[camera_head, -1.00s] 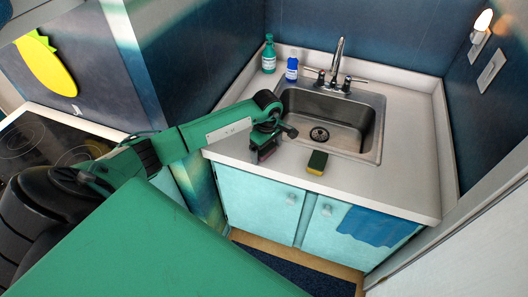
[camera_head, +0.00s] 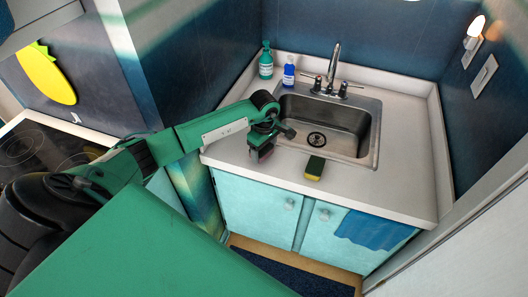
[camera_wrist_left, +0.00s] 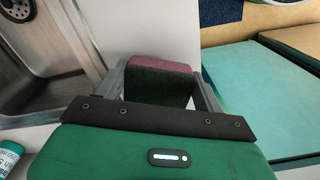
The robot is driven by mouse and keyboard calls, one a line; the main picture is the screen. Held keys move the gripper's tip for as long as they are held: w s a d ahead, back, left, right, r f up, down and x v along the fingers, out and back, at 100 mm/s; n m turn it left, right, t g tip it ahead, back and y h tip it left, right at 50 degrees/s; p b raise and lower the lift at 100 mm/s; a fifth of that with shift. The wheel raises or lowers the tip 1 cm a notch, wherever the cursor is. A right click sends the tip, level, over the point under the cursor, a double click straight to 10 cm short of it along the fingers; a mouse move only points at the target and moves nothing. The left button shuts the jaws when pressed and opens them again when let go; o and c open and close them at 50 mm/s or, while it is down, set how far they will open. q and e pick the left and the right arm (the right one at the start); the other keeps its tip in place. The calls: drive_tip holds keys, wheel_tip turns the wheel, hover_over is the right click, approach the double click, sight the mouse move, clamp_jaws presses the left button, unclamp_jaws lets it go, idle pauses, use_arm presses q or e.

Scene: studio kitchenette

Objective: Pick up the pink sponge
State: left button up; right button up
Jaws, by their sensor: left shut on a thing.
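The pink sponge (camera_wrist_left: 160,66) has a pink layer and a dark scouring layer. In the left wrist view it sits between the two fingers of my left gripper (camera_wrist_left: 163,88), which is shut on it. In the head view my left gripper (camera_head: 262,146) is over the counter, left of the sink, and the pink sponge (camera_head: 265,151) shows as a small pinkish patch under it, mostly hidden by the gripper. I cannot tell whether the sponge touches the counter. My right gripper is not in view.
A yellow and green sponge (camera_head: 315,168) lies on the counter (camera_head: 370,189) in front of the sink (camera_head: 340,122). A green bottle (camera_head: 265,62) and a blue bottle (camera_head: 288,74) stand at the back left. A blue towel (camera_head: 374,228) hangs on the cabinet front. The right counter is clear.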

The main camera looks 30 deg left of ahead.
sight(264, 150)
use_arm(q)
wheel_tip(264, 150, up, 18)
drive_tip(key=p, duration=0.7)
drive_tip(key=shift+f, duration=0.1)
